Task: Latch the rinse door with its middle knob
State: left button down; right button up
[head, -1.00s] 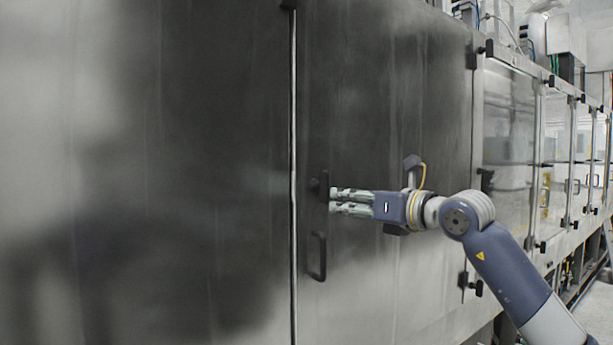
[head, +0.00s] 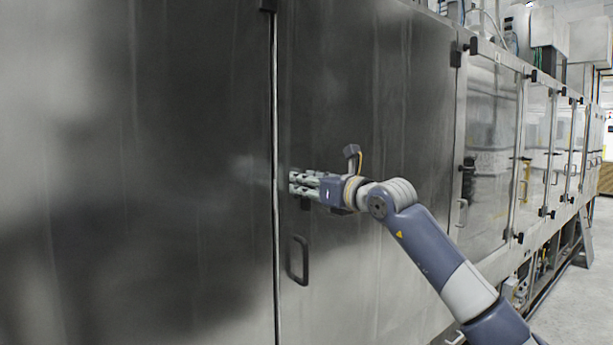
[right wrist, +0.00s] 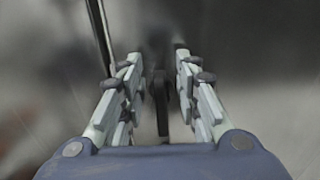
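The rinse door (head: 350,95) is the dark grey steel panel to the right of a narrow vertical seam. In the head view my right gripper (head: 293,184) reaches the door's left edge and hides most of the middle knob. In the right wrist view the dark knob (right wrist: 161,100) stands upright between the two fingers of my right gripper (right wrist: 158,68). A gap shows on each side of it, so the gripper is open around the knob. Whether the door is fully flush cannot be told. My left gripper is out of view.
A black pull handle (head: 298,260) is on the door below the gripper. A large steel panel (head: 130,180) fills the left side. Glazed doors (head: 490,140) with black hinges continue to the right. Grey floor (head: 575,290) is clear at lower right.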

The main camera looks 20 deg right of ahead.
jog(key=shift+w, duration=0.15)
grip_shut()
jog(key=shift+f, duration=0.1)
jog(key=shift+f, duration=0.1)
